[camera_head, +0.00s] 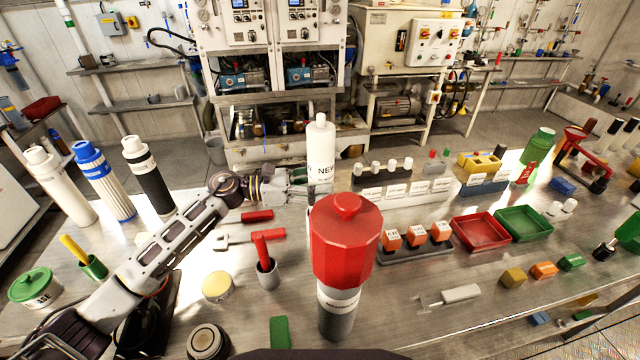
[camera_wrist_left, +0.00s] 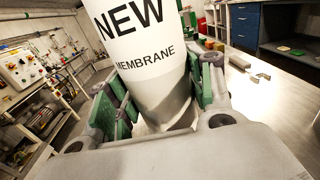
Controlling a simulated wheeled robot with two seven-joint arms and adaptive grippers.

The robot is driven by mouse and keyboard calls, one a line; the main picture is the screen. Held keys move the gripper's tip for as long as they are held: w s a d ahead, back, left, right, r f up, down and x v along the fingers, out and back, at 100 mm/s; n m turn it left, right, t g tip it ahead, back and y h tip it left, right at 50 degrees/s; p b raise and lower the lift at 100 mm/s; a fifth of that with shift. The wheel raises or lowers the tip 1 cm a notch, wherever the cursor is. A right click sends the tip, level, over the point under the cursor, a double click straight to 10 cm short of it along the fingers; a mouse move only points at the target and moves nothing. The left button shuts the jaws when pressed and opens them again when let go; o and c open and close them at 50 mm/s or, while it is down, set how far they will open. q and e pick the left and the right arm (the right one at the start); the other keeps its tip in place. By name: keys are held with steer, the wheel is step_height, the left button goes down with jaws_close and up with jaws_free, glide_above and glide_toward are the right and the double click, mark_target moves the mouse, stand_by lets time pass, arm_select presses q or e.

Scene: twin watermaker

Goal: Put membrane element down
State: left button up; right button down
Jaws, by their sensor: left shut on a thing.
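The membrane element is a white cylinder (camera_head: 321,153) with a narrow top stub and black "NEW" lettering. It stands upright near the far edge of the workbench (camera_head: 400,300) in the head view. It also fills the middle of the left wrist view (camera_wrist_left: 145,45), where "NEW MEMBRANE" is readable. My left gripper (camera_head: 308,183) is shut on it, with green finger pads (camera_wrist_left: 158,98) on both sides of its lower part. The base of the element is hidden in the head view, so I cannot tell whether it touches the bench. My right gripper does not show.
A tall grey housing with a red cap (camera_head: 345,240) stands in front of the element. White, blue-striped and black cylinders (camera_head: 148,175) stand at the left. A rack of small bottles (camera_head: 400,190), orange-topped blocks (camera_head: 415,240), a red tray (camera_head: 480,232) and a green tray (camera_head: 524,223) lie to the right.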

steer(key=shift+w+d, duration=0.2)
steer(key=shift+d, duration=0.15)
arm_select(q)
steer(key=o, duration=1.5)
steer(key=shift+o, duration=0.2)
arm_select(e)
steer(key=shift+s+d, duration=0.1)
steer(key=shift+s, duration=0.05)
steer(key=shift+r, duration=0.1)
